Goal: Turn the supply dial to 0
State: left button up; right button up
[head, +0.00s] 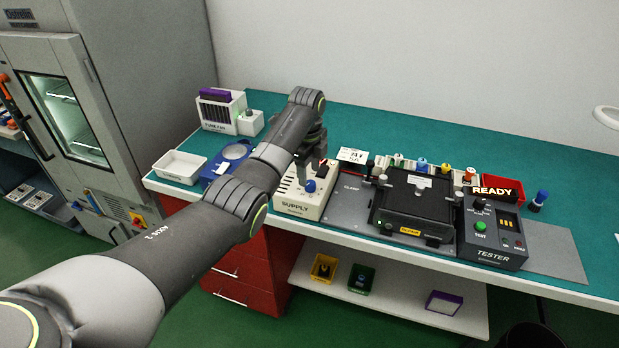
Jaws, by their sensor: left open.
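The cream supply box (288,198) marked SUPPLY stands on the teal bench, left of the clamp fixture. Its blue dial (310,186) shows on the top face; the setting it points at is too small to read. My left arm reaches in from the lower left across the view. My left gripper (312,176) points down right over the dial, with its fingers open close around or just above it. I cannot tell whether the fingers touch the dial. The arm and gripper hide the back part of the box. My right gripper is not in view.
The black clamp fixture (412,205) and the tester (490,240) with a READY sign (492,188) stand to the right. A white tray (180,166) and a blue dish unit (226,160) are to the left. A grey cabinet (120,90) stands at far left.

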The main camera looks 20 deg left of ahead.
aim_at(310, 183)
pick_arm(q)
jog(key=shift+w+f, duration=0.1)
jog(key=shift+f, duration=1.8)
jog(key=c, duration=1)
jog(key=shift+r, duration=0.1)
